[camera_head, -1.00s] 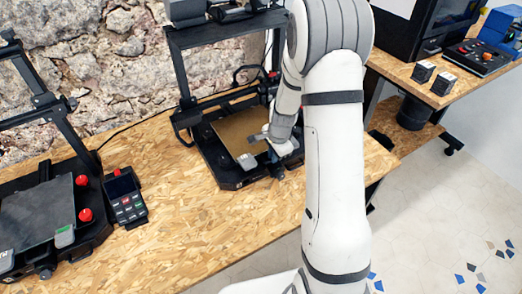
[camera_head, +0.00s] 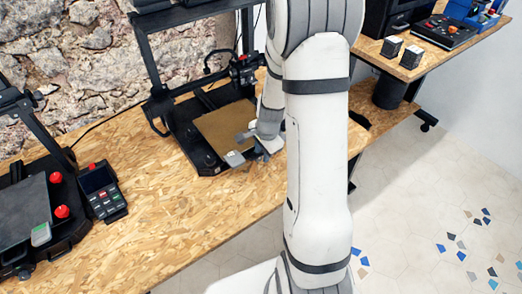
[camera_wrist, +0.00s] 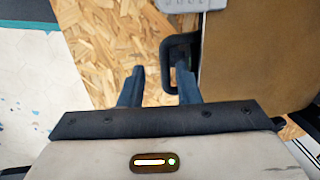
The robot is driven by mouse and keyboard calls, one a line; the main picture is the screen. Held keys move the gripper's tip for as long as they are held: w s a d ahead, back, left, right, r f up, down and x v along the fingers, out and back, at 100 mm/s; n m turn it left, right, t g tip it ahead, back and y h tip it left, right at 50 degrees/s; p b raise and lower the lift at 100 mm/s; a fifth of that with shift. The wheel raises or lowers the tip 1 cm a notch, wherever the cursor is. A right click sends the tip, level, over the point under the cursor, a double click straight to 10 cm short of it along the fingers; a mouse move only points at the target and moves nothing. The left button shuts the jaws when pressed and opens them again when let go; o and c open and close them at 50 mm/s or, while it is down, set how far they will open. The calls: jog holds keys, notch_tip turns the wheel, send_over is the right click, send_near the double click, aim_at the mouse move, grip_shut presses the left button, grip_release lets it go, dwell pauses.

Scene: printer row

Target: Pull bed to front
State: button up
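The bed is a brown-gold plate (camera_head: 226,126) on the black printer (camera_head: 183,137) in the middle of the head view. It fills the right of the wrist view (camera_wrist: 250,60). A grey tab (camera_head: 235,158) sits at its front corner, and a grey piece shows at the top of the wrist view. My gripper (camera_wrist: 160,72) is open, with two dark fingers apart over the board. Its right finger overlaps a black loop-shaped handle (camera_wrist: 168,62) beside the bed edge; I cannot tell whether they touch. In the head view my gripper (camera_head: 263,149) is at the bed's front right, partly hidden by my arm.
A second printer with a dark bed (camera_head: 25,213) and a keypad box (camera_head: 102,190) stand on the left of the wooden table (camera_head: 150,235). Tiled floor is clear at the right.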

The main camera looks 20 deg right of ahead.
jog(key=shift+w, duration=0.1)
jog(key=shift+r, duration=0.25)
jog(key=r, duration=0.2)
jog(key=s+r, duration=0.1)
jog(key=r, duration=0.4)
jog(key=shift+s+d, duration=0.15)
jog(key=shift+r, duration=0.1)
jog(key=s+a+r+n, duration=0.3)
jog(key=s+r+n, duration=0.1)
jog(key=s+n, duration=0.1)
jog(key=s+a+r+n, duration=0.3)
jog(key=s+r+n, duration=0.2)
jog(key=s, duration=0.1)
jog(key=s+a+r+n+t, duration=0.1)
jog(key=s+a+r+n, duration=0.1)
jog(key=s+r+n, duration=0.3)
jog(key=shift+s+a+h, duration=0.3)
jog(key=shift+s+a, duration=0.1)
jog(key=shift+s, duration=0.15)
